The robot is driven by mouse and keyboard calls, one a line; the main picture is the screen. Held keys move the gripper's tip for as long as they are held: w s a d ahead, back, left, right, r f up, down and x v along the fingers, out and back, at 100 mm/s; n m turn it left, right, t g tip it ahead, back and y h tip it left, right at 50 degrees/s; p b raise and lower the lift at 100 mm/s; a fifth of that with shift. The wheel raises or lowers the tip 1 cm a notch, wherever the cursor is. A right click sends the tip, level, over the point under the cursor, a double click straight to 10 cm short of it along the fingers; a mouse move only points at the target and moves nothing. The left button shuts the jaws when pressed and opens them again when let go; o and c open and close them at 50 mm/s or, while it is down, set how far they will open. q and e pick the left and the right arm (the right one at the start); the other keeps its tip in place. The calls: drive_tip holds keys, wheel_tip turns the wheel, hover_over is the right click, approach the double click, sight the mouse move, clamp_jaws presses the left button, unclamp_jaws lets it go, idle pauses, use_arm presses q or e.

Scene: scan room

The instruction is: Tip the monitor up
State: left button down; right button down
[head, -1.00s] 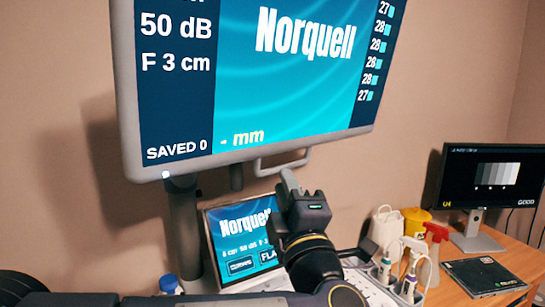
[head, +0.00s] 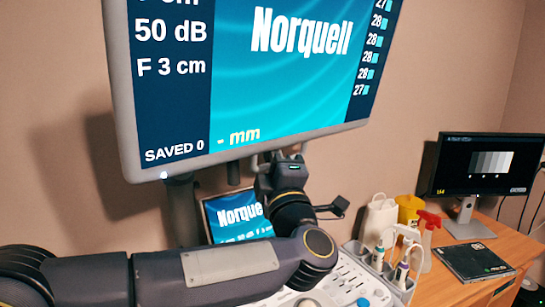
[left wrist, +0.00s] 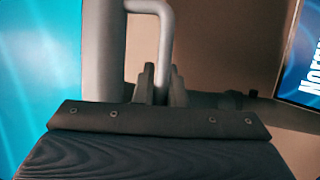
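The large monitor (head: 290,60) hangs over the cart, its screen reading "Norquell"; its top is out of view. A thin grey handle sits under its lower edge, mostly hidden by my left gripper in the head view; its bent bar (left wrist: 165,35) shows in the left wrist view. My left gripper (head: 268,160) is at this handle, just under the monitor's lower edge. In the left wrist view its fingers (left wrist: 161,85) stand close on both sides of the bar and look shut on it. My right gripper is not in view.
A small touch screen (head: 235,216) is partly hidden behind my left arm. The control panel (head: 345,285) and probes (head: 402,275) are at lower right. A desk (head: 470,285) at right holds a second monitor (head: 485,165) and bottles.

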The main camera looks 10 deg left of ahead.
use_arm(q)
drive_tip(key=shift+n+g+h, duration=0.3)
drive_tip(key=shift+g, duration=0.3)
drive_tip(key=s+d+b, duration=0.1)
drive_tip(key=s+d, duration=0.1)
drive_tip(key=d, duration=0.1)
drive_tip(key=shift+s+d+f+b, duration=0.1)
drive_tip(key=shift+s+f+b, duration=0.1)
drive_tip(key=shift+f+b, duration=0.2)
drive_tip(key=c, duration=1.9)
unclamp_jaws()
drive_tip(key=shift+o, duration=0.7)
drive_tip(key=shift+w+r, duration=0.1)
